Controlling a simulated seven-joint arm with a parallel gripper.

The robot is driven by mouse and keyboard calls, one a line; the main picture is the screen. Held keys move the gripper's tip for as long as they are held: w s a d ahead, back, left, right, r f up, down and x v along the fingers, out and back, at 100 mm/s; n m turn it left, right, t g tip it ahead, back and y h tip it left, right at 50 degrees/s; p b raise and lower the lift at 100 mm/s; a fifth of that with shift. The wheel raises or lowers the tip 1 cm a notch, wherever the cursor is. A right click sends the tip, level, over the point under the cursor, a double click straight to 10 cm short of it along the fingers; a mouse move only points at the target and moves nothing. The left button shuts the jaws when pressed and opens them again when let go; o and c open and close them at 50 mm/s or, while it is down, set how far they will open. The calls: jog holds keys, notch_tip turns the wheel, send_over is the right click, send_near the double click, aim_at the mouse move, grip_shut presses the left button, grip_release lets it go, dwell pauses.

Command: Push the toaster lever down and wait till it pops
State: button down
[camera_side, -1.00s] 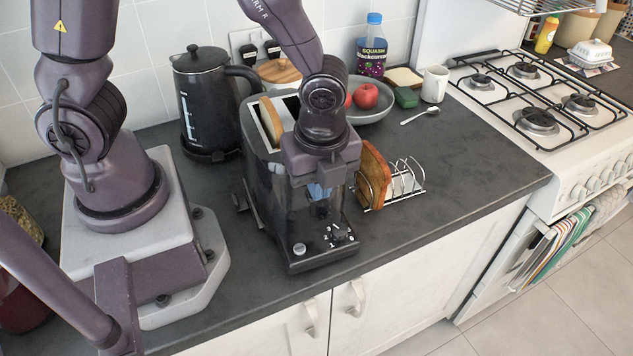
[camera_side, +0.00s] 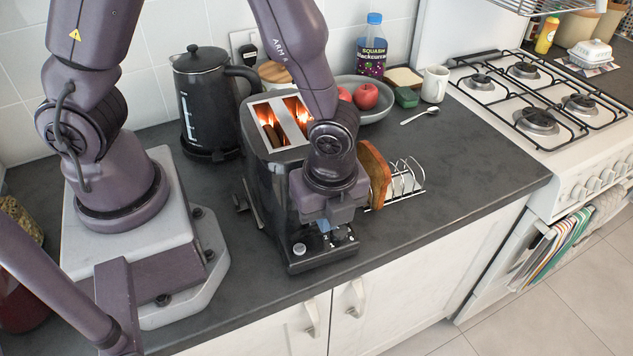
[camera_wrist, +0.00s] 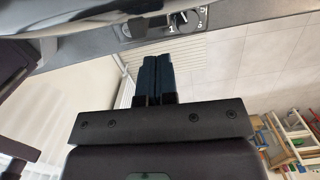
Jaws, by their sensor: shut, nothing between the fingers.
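The black toaster (camera_side: 265,185) stands on the counter with its control end facing the front edge. Its two slots (camera_side: 284,122) glow orange, and bread sits low inside them. My gripper (camera_side: 326,228) is shut and empty, low at the front end of the toaster, just above the dial and button. The lever is hidden behind my gripper in the side view. In the wrist view the shut dark fingers (camera_wrist: 153,72) show, with the toaster's dial (camera_wrist: 196,18) beyond them.
A toast rack (camera_side: 405,180) with a slice of toast (camera_side: 375,172) stands close right of the toaster. A black kettle (camera_side: 208,105) is behind it to the left. A bowl with apples (camera_side: 366,96) is behind it to the right.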

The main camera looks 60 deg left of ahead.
notch_tip(320, 180, up, 13)
jog(key=d, duration=0.1)
jog(key=shift+d, duration=0.15)
dwell(0.3)
jog(key=s+a+r+n+t, duration=0.2)
jog(key=a+r+n, duration=0.3)
jog(key=n, duration=0.4)
jog(key=s+a+r+n+t+h, duration=0.1)
jog(key=s+a+r+n+t, duration=0.2)
jog(key=a+r+n, duration=0.3)
jog(key=s+a+n, duration=0.1)
jog(key=a+n, duration=0.1)
jog(key=n, duration=0.1)
jog(key=shift+s+r+n+t, duration=0.2)
jog(key=shift+r+n+t, duration=0.1)
jog(key=shift+n, duration=0.1)
dwell(4.7)
